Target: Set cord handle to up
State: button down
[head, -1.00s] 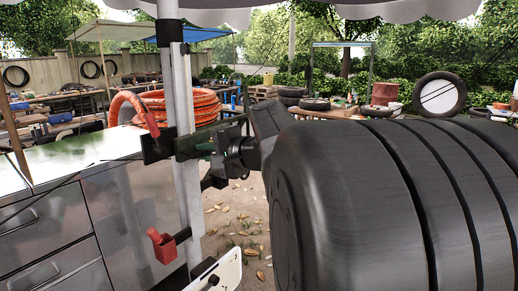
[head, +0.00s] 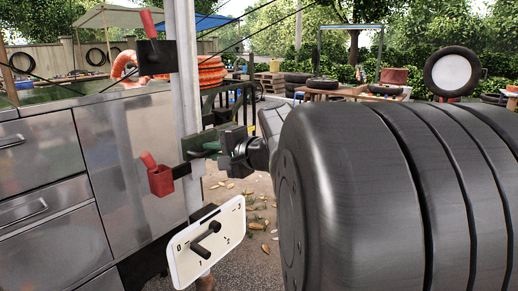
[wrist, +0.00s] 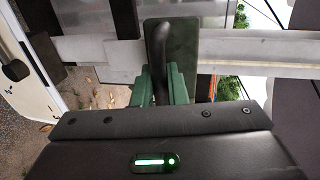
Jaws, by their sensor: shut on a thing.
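A black handle (wrist: 160,45) stands on a dark green plate (wrist: 180,60) that crosses a pale pole (wrist: 90,48) in the wrist view. I take this handle to be the cord handle. My gripper (wrist: 155,85) has green fingers shut on the handle. In the head view the green plate (head: 205,149) sits on the pole (head: 187,95), with my gripper (head: 225,147) at its right. The plate is just above a lower red part (head: 160,180) and well below an upper black bracket (head: 157,57) with a red lever (head: 149,23). The grip is partly hidden in the head view.
A white panel (head: 232,220) with numbers and a black knob (head: 207,240) stands low beside the pole. A steel drawer cabinet (head: 120,145) is left. A large black cylinder (head: 340,190) fills the right. Thin dark cords (head: 245,42) cross the view.

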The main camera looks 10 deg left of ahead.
jog(key=shift+f, duration=0.5)
jog(key=c, duration=1.6)
grip_release()
jog(key=shift+o, duration=0.2)
jog(key=shift+r, duration=0.15)
jog(key=shift+d+r, duration=0.1)
jog(key=p+v, duration=0.1)
jog(key=v, duration=1.2)
jog(key=shift+s+d, duration=0.15)
jog(key=shift+d, duration=0.15)
jog(key=b+x, duration=0.1)
jog(key=x, duration=1.2)
jog(key=shift+a, duration=0.4)
